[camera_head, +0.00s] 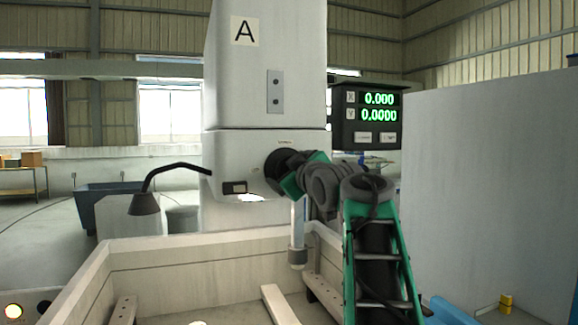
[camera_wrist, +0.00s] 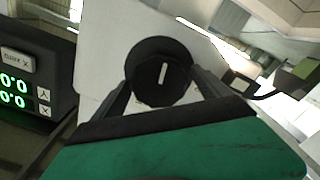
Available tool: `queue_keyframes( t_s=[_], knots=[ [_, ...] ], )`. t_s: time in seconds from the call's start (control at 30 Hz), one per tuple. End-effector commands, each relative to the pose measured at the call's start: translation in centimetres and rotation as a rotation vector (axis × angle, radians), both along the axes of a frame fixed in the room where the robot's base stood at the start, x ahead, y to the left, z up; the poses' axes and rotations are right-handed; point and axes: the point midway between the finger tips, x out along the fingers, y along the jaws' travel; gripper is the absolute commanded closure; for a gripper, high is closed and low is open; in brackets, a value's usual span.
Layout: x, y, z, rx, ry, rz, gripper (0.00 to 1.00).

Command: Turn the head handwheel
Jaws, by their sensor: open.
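The head handwheel (camera_head: 275,160) is a dark round wheel on the front of the white machine head (camera_head: 230,155), partly hidden behind my arm. In the wrist view the handwheel (camera_wrist: 160,46) is a black disc with a darker knob in front that bears a white upright bar mark (camera_wrist: 163,72). My gripper (camera_wrist: 161,80) is open, facing the wheel, with one finger on each side of the knob. I cannot tell whether the fingers touch it. In the head view my gripper (camera_head: 288,178) is right at the wheel, its fingertips mostly hidden.
A display (camera_head: 367,115) with green digits hangs right of the head. A black lamp (camera_head: 146,203) on a bent arm sticks out to the left. Below is an open tank (camera_head: 190,262) with pale rails. A large grey panel (camera_head: 490,180) stands at the right.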

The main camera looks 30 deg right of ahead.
Motion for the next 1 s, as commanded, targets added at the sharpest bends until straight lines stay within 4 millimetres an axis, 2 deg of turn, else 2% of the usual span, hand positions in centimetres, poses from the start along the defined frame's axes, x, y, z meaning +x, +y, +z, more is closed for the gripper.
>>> queue_keyframes(
  t_s=[0.23, 1.0],
  knots=[
    [0.18, -0.02, -0.05, -0.001, 0.0, 0.0, 0.13],
    [0.16, -0.02, -0.09, -0.001, 0.002, 0.0, 0.76]
  ],
)
